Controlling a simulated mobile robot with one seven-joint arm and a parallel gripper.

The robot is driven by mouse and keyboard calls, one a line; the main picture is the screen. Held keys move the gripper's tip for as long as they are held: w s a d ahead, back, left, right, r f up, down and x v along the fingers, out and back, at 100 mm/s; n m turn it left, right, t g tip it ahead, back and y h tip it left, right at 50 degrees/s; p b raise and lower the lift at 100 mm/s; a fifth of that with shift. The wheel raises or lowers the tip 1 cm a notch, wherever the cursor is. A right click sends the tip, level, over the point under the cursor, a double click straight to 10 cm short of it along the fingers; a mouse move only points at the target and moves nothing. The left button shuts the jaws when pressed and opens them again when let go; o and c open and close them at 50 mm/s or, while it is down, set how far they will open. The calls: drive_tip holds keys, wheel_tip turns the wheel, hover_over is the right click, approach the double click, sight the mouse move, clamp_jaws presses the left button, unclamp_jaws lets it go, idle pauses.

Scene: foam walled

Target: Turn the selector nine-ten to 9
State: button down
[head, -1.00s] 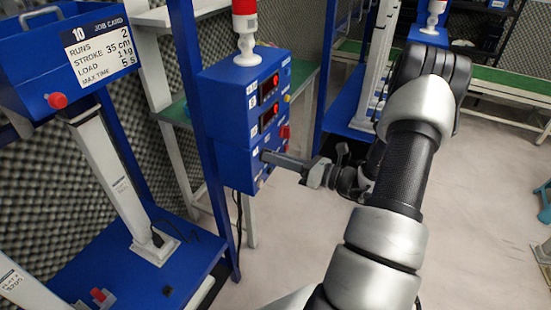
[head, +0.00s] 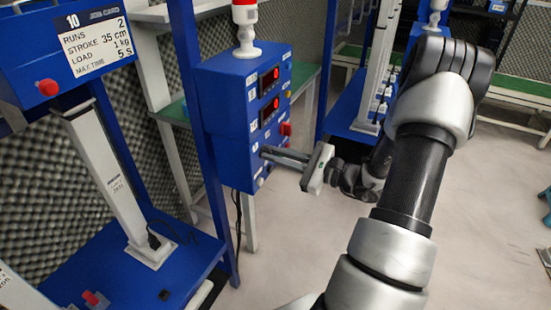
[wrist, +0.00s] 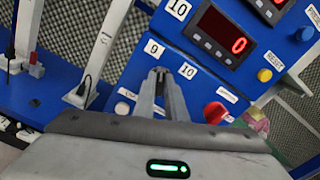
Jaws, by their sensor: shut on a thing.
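The blue control box (head: 228,92) stands at centre in the head view. My gripper (head: 265,151) reaches its lower front face from the right. In the wrist view my gripper's fingertips (wrist: 160,74) are close together at the selector's place, between the label 9 (wrist: 153,47) and the label 10 (wrist: 187,70). The fingers are shut on the selector knob, which they mostly hide. I cannot read where its pointer stands.
Above the selector is a display (wrist: 222,33) reading 0. A red knob (wrist: 214,112) and a yellow button (wrist: 264,75) lie to the right. A blue post (head: 205,120) stands left of the box. Open floor lies right of the box.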

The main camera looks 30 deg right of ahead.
drive_tip(key=shift+f+n, duration=0.1)
drive_tip(key=shift+n, duration=0.5)
drive_tip(key=shift+b, duration=0.3)
drive_tip(key=c, duration=1.8)
unclamp_jaws()
drive_tip(key=shift+s+d, duration=0.1)
drive_tip(key=p+v, duration=0.2)
drive_tip(key=v, duration=1.5)
drive_tip(key=shift+s, duration=0.1)
